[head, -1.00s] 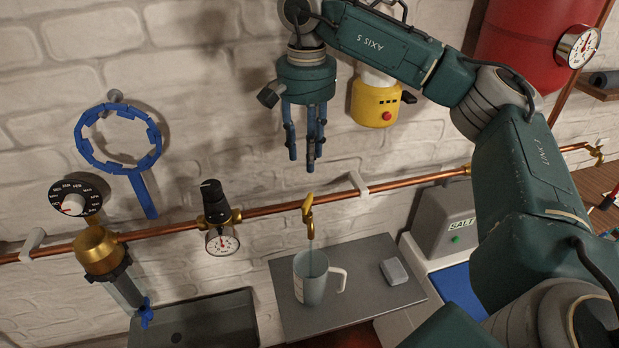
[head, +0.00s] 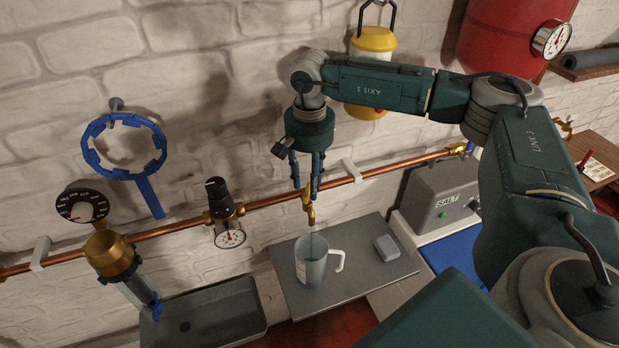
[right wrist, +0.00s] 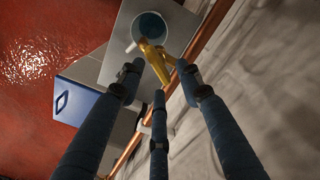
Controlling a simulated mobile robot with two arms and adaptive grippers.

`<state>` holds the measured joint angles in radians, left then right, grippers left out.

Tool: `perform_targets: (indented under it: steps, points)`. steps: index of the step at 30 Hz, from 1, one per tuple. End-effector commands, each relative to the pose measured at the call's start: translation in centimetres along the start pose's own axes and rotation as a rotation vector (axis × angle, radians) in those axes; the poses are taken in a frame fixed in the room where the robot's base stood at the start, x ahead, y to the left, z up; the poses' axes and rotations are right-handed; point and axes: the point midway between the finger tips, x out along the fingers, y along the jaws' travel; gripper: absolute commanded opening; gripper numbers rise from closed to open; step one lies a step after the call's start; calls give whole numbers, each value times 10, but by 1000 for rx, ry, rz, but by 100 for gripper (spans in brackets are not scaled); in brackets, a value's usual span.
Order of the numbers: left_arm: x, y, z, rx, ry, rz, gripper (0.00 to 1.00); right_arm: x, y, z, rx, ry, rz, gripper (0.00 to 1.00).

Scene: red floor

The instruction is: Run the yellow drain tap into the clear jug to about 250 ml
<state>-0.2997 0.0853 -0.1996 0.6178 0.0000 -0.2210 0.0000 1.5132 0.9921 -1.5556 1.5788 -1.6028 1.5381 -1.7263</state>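The yellow drain tap (head: 308,206) hangs from the copper pipe, and a thin stream runs from it down into the clear jug (head: 313,272). The jug stands upright on a grey board (head: 361,268), its handle to the right. My right gripper (head: 306,190) points down just above the tap. In the right wrist view the spread fingers of the right gripper (right wrist: 160,78) are open around the tap's yellow handle (right wrist: 154,58); I cannot tell whether any touches it. Bluish water shows inside the jug (right wrist: 152,27); its level against the scale is unreadable. My left gripper is not in view.
A grey block (head: 387,247) lies on the board right of the jug. A dark basin (head: 203,318) is at left. The copper pipe (head: 272,203) crosses the brick wall behind, with a dial gauge (head: 230,236). A grey salt box (head: 440,198) stands at right.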

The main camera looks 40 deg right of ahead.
Motion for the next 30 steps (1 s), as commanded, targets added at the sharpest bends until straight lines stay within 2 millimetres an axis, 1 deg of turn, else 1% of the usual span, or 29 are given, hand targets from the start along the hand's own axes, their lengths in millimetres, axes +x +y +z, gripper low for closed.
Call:
perform_targets:
  steps: [1, 4, 11, 14, 15, 16, 17, 25, 30]
  points:
    - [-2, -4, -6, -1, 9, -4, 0, 3, 0, 0, 0, -1, 1, 35]
    - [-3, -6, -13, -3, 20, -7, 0, 7, 0, 0, 0, -1, 1, 35]
    - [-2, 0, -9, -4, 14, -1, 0, 8, 0, 0, 0, 0, 0, 35]
    - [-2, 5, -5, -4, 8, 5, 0, 8, 0, 0, 0, 0, 0, 18]
    - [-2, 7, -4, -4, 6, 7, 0, 8, 0, 0, 0, 0, 0, 10]
    - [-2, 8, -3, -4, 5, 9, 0, 7, 0, 0, 0, 0, 0, 4]
    - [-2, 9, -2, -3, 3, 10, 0, 7, 0, 0, 0, 0, 0, 0]
    - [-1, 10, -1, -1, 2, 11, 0, 8, 0, 0, 10, 0, 0, 0]
    - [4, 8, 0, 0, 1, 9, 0, 9, 0, 0, 58, 0, -2, 0]
